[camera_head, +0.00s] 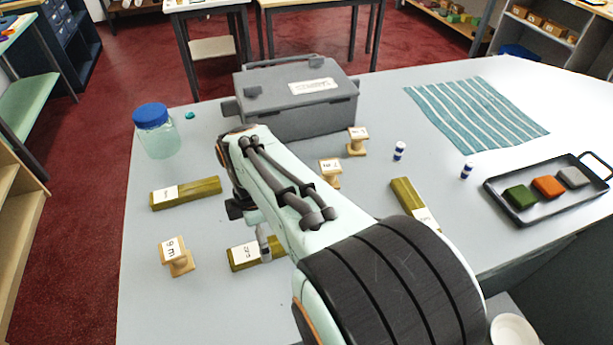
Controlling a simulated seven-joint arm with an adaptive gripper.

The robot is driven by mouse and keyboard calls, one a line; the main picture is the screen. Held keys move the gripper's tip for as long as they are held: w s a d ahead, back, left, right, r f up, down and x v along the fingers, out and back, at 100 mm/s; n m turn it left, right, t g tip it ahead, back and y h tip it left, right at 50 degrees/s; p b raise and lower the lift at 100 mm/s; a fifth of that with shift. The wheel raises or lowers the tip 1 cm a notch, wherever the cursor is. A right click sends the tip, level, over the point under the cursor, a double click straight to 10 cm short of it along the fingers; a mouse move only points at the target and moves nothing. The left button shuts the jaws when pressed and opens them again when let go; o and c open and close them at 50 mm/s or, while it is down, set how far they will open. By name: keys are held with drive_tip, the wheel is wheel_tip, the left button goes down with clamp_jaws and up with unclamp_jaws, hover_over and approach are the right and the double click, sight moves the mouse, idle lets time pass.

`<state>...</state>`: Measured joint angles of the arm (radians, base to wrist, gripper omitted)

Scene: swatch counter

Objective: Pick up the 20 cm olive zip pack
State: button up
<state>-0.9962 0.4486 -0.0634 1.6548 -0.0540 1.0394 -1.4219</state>
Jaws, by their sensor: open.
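Three olive bar-shaped packs with white labels lie on the counter. One pack (185,192) is at the left, one (256,253) is at the front centre, and one (403,195) is right of my arm. The label lengths are too small for me to read surely, so I cannot tell which is 20 cm. My gripper (254,226) is open and points down at the front-centre pack, partly hidden by my arm. A grey finger overlaps that pack's right part. I cannot tell whether it touches.
A grey toolbox (297,100) stands behind my arm, with a blue-lidded jar (157,132) to its left. Wooden spools (178,257) stand nearby, one labelled 9 m. A striped cloth (476,112) and a black tray (535,209) with coloured blocks lie at the right.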

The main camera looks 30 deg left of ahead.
drive_tip(key=shift+f, duration=1.8)
drive_tip(key=c, duration=1.2)
drive_tip(key=shift+c, duration=0.2)
